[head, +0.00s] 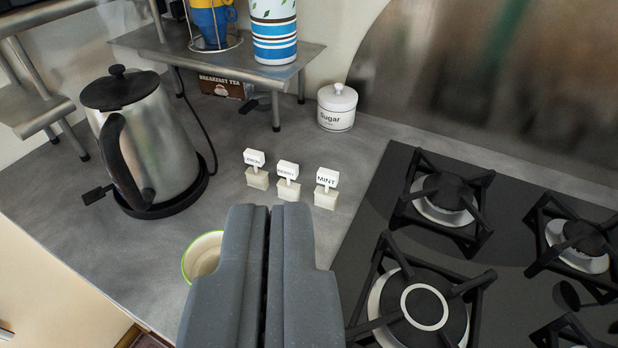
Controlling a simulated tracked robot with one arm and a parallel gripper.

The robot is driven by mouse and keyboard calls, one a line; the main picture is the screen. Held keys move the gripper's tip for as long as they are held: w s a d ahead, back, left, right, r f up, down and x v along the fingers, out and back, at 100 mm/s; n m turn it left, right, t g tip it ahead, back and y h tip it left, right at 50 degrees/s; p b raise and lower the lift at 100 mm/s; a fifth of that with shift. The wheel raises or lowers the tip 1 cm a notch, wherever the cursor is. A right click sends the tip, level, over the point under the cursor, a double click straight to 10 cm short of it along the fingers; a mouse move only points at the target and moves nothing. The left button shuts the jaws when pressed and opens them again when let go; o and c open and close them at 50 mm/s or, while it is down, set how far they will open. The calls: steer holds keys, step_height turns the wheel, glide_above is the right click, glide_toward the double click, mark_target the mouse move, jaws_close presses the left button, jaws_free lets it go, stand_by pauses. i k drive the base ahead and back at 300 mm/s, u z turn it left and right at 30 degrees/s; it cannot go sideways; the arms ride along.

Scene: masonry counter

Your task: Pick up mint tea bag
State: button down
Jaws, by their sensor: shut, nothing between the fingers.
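The mint tea bag (326,198) stands on the grey counter, a small beige block with a white tag that reads MINT. It is the rightmost of three similar tea bags in a row. The left one (257,179) and the middle one (288,189) carry white tags whose words are too small to read surely. My gripper (268,212) is shut and empty in the lower middle of the view. Its tips appear just below the row in the picture, left of the mint tea bag and apart from it.
A steel kettle (158,140) stands on the left. A green-rimmed cup (203,257) is partly hidden behind my gripper. A black gas hob (398,165) lies to the right. A sugar jar (337,108) and a metal shelf (225,62) are behind the tea bags. Bare counter surrounds the row.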

mark_target(326, 198)
steer(key=u, duration=0.9)
steer(key=k, duration=0.95)
steer(key=z, duration=0.85)
steer(key=i, duration=1)
steer(key=u, duration=0.05)
